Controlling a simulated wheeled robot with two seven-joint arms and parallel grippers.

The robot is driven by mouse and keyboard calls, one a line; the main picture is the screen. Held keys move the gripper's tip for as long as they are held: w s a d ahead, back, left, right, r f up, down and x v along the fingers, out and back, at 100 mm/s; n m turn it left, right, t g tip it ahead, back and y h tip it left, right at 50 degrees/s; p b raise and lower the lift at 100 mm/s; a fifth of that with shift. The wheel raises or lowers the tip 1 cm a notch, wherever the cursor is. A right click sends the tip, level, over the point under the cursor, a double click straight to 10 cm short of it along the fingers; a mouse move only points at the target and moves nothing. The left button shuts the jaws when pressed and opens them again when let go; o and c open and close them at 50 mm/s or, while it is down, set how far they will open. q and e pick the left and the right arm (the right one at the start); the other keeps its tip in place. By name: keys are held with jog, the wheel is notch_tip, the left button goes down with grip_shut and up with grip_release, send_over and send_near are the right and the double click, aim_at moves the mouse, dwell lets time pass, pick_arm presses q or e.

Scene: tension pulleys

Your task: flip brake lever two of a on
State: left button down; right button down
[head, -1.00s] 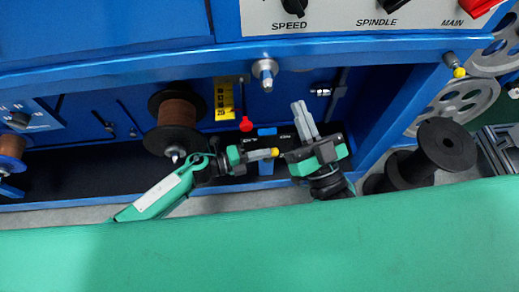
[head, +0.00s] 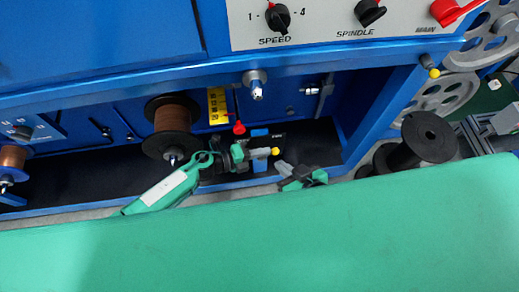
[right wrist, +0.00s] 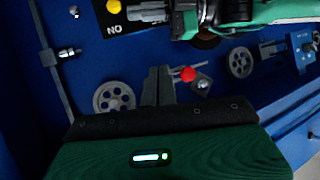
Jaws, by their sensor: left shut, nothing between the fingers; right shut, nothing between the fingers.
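A lever with a red ball (head: 239,128) stands under the yellow scale in the head view. In the right wrist view the red ball (right wrist: 188,73) is just right of my right fingertips; contact cannot be told. A yellow ball (head: 275,151) shows by my left gripper (head: 262,154), which is shut and empty. In the right wrist view the yellow ball (right wrist: 113,6) is beside an upside-down ON label (right wrist: 117,29). My right gripper (head: 284,168) is shut and empty, low at the bay's front; its fingers (right wrist: 158,84) show in the right wrist view. Lever numbering cannot be read.
A brown wire spool (head: 172,127) sits left of the scale (head: 217,106). A black spool (head: 428,138) and grey pulleys (head: 447,97) are at the right. A green surface (head: 260,240) fills the foreground.

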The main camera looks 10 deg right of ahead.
pick_arm(q)
jog(key=shift+d+p, duration=0.5)
jog(key=shift+d, duration=0.25)
pick_arm(e)
jog(key=shift+s+d+g+h, duration=0.25)
jog(key=shift+d+g+h, duration=0.35)
jog(key=shift+d, duration=0.45)
pick_arm(q)
jog(key=shift+d, duration=0.3)
pick_arm(e)
jog(key=shift+s+d+f, duration=0.1)
jog(key=shift+d, duration=0.05)
pick_arm(q)
jog(key=shift+a, duration=0.1)
